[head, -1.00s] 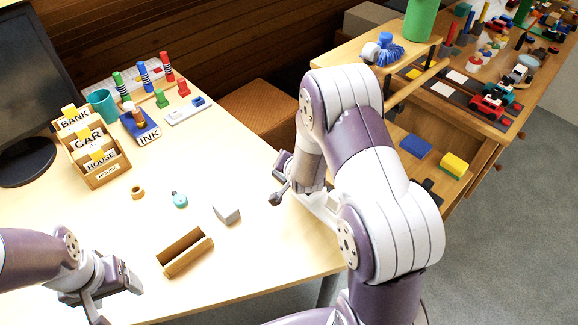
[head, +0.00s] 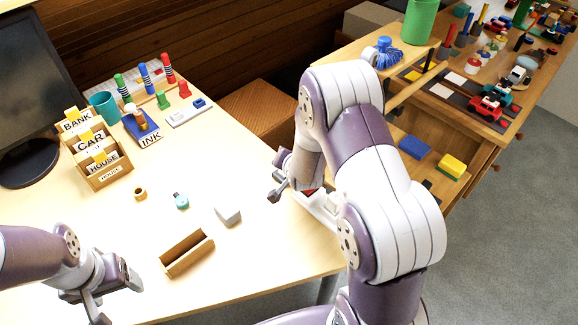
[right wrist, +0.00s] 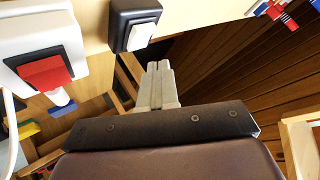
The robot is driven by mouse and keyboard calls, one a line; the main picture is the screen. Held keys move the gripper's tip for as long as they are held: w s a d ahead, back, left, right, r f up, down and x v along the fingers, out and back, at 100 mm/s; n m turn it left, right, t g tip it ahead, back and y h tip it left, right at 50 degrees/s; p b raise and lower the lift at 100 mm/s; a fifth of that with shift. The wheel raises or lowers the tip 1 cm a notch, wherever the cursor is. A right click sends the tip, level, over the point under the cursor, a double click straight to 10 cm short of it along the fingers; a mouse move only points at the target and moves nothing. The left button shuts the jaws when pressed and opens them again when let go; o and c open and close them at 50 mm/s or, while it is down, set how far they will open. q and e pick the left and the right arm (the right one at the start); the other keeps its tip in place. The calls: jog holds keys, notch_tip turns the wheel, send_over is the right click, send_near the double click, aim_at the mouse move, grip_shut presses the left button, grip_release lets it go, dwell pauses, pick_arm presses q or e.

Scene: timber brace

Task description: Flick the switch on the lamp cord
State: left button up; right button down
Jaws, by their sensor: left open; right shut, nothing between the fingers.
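In the right wrist view, a white box with a red rocker switch (right wrist: 45,72) is at the left, with a white cord at its edge. A black box with a white rocker (right wrist: 136,26) is at the top centre. I cannot tell which is on the lamp cord. My right gripper (right wrist: 160,82) is shut and empty, its tips just below the black box; contact cannot be told. In the head view, a red switch (head: 310,191) shows on a white body, partly hidden by my right arm. My left gripper (head: 117,296) is open and empty at the desk's lower left.
An open wooden box (head: 187,253), a grey block (head: 228,215) and a small teal-topped item (head: 181,201) lie on the desk (head: 225,165). A card holder (head: 103,172) and monitor (head: 20,90) stand at the left. A toy-covered bench (head: 460,120) is at the right.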

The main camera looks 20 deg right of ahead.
jog(key=r+p, duration=0.2)
jog(key=r, duration=0.1)
jog(key=r+p, duration=0.1)
jog(key=shift+s+a+r, duration=0.15)
jog(key=shift+a+r, duration=0.05)
jog(key=shift+a, duration=0.05)
jog(key=s+f+n+g, duration=0.1)
jog(key=s, duration=0.1)
jog(key=s+a+f+n+g, duration=0.1)
jog(key=s, duration=0.1)
jog(key=s+f+g+y, duration=0.1)
jog(key=s, duration=0.1)
jog(key=shift+a+f+n+g, duration=0.25)
jog(key=shift+a+n+g, duration=0.05)
jog(key=shift+n, duration=0.1)
jog(key=s+a+r+n+g+p, duration=0.2)
jog(key=s+r+n, duration=0.1)
jog(key=s+r, duration=0.4)
jog(key=s+a+r+n+g+y+p, duration=0.1)
jog(key=s+a+r+n+g+p, duration=0.1)
jog(key=s+r, duration=0.6)
jog(key=shift+s+a+r+n+g+p, duration=0.3)
jog(key=shift+a+n+g+p, duration=0.2)
jog(key=shift+n, duration=0.4)
